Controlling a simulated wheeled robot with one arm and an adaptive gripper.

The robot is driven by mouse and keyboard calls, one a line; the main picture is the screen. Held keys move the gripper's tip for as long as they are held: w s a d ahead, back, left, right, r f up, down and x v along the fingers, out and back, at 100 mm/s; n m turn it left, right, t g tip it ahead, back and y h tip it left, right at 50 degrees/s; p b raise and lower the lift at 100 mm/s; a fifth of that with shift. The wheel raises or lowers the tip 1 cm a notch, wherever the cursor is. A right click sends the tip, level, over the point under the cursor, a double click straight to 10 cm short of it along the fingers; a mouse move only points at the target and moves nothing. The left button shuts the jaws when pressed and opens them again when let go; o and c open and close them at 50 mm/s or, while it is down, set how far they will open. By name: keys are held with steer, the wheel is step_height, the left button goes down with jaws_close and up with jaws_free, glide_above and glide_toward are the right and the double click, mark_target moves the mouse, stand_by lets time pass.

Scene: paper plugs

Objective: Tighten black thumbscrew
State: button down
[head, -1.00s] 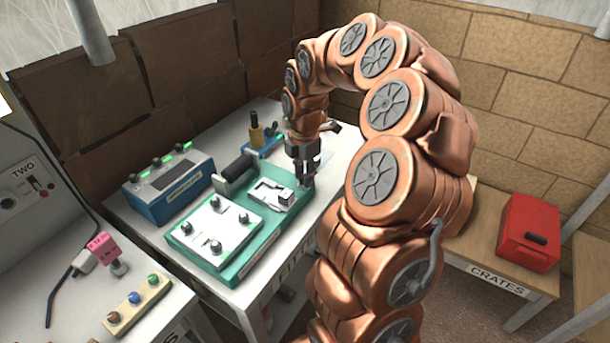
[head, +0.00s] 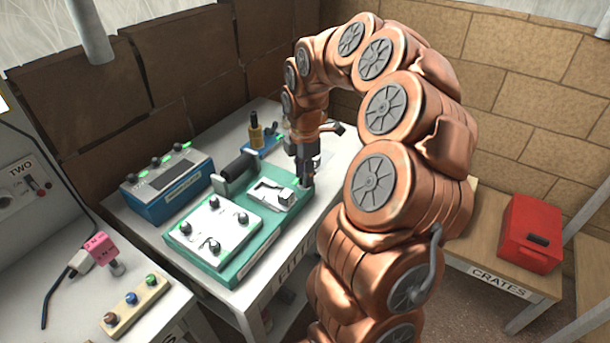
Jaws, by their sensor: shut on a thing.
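A green fixture base (head: 262,245) lies on the white table, with a white plate carrying several dark knobs (head: 211,229) on its left part. A white block with a metal clamp (head: 272,194) sits on its right part. My gripper (head: 306,181) points down at the far right corner of the base, beside the clamp. Its jaws are shut on a small part there, taken to be the black thumbscrew. The jaws hide nearly all of that part, so its seating cannot be seen.
A blue box with green lights (head: 167,189) is at the left, and a brass post with a black top (head: 256,132) stands behind. A red crate (head: 529,233) sits on the right bench.

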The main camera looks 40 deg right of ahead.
steer(key=shift+m+b, duration=1.2)
steer(key=shift+m, duration=0.5)
steer(key=c, duration=0.9)
jaws_free()
steer(key=shift+r+p, duration=0.85)
steer(key=shift+r, duration=1.15)
steer(key=shift+r, duration=6)
